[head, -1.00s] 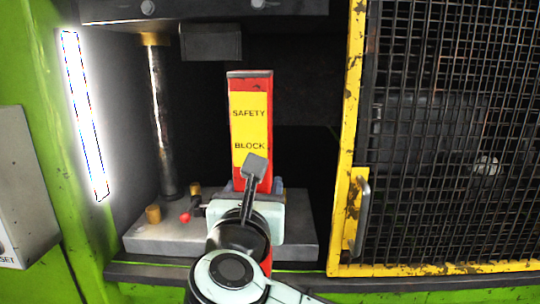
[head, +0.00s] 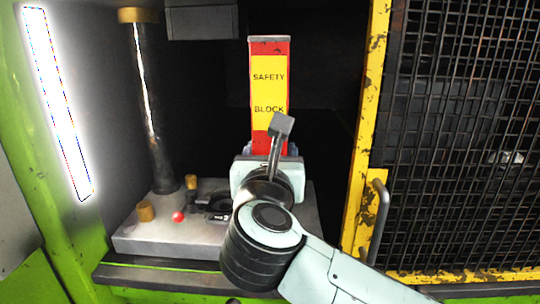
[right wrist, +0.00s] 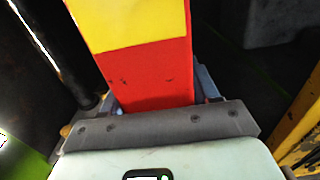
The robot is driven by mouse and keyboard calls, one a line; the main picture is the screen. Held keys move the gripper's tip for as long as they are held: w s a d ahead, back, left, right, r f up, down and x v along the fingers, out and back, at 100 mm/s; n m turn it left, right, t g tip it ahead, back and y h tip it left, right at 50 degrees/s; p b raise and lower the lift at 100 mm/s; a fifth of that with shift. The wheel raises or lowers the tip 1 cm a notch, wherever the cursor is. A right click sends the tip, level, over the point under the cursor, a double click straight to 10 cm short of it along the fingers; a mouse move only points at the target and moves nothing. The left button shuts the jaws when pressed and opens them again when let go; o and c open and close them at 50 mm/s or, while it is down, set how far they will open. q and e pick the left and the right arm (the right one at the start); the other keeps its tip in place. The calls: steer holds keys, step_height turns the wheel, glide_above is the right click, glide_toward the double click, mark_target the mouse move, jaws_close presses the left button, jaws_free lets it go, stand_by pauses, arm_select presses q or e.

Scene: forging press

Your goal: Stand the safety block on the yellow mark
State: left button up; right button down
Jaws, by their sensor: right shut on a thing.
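The safety block (head: 269,80) is a tall red bar with a yellow label reading SAFETY BLOCK. It stands about upright in the head view, above the press bed (head: 160,236). My right gripper (head: 268,150) is shut on its lower part. In the right wrist view the block (right wrist: 146,75) rises between the fingers, and its lower end is hidden behind the gripper body. I cannot tell whether it touches the bed. The yellow mark is not visible. My left gripper is not in view.
A steel guide column (head: 150,100) stands at the left of the press opening. A yellow-framed mesh guard (head: 460,140) with a handle (head: 378,222) borders the opening on the right.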

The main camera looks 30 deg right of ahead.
steer(key=p+x, duration=0.9)
steer(key=x, duration=1.5)
arm_select(q)
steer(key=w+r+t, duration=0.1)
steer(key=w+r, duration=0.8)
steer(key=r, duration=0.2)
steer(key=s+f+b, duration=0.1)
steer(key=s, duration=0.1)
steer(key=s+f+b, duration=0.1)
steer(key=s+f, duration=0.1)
steer(key=shift+b, duration=0.35)
arm_select(e)
step_height(320, 180, down, 6)
steer(key=w, duration=0.2)
steer(key=shift+d, duration=0.5)
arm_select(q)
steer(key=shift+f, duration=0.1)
arm_select(e)
steer(key=shift+s+a, duration=0.1)
